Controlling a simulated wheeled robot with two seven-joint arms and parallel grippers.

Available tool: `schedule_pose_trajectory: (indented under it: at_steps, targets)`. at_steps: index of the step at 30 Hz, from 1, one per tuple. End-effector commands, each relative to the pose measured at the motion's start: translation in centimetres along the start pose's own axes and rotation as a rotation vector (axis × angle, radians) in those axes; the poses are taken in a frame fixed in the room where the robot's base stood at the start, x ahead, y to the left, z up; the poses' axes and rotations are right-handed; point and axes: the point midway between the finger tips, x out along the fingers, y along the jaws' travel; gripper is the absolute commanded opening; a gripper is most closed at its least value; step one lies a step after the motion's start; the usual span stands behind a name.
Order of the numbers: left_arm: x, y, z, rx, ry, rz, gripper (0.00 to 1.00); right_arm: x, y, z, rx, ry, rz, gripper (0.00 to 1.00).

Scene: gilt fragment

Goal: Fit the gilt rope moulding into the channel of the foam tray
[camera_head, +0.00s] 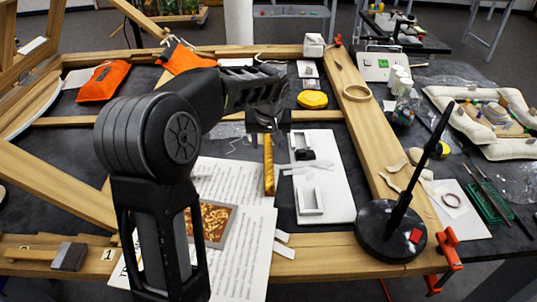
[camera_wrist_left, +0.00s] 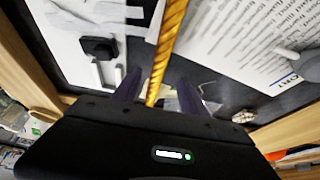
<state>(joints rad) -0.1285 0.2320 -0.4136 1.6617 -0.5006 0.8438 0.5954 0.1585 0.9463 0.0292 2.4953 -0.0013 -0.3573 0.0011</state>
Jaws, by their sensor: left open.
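The gilt rope moulding (camera_head: 269,168) is a thin twisted golden bar lying lengthwise beside the white foam tray (camera_head: 338,188). The tray is flat, with two small raised white U-shaped pieces and a black block on it; I cannot clearly make out its channel. My left gripper (camera_head: 268,128) is over the far end of the moulding. In the left wrist view the gripper (camera_wrist_left: 159,92) is open, with the moulding (camera_wrist_left: 168,45) running between its fingers without visible contact. The tray (camera_wrist_left: 75,40) is left of it there. My right gripper is not in view.
Printed sheets (camera_head: 250,250) lie left of the moulding. A black round-based stand (camera_head: 385,240) with a slanting rod stands at front right. Wooden beams (camera_head: 365,125) frame the dark table. A yellow disc (camera_head: 312,99) lies behind the tray.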

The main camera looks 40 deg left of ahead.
Motion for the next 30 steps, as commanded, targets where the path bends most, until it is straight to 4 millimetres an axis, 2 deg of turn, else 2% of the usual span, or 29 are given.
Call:
schedule_pose_trajectory:
  at_steps: [5, 15, 30]
  targets:
    - [0.7, 0.0, 0.0, 0.0, -0.003, -0.002, 0.51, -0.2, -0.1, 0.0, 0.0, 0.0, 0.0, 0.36]
    - [5.0, 0.2, -0.2, -0.002, -0.002, -0.001, 0.51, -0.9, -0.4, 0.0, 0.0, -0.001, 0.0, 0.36]
    - [5.2, 0.2, -0.2, -0.001, 0.0, 0.0, 0.51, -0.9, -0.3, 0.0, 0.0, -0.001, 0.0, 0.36]
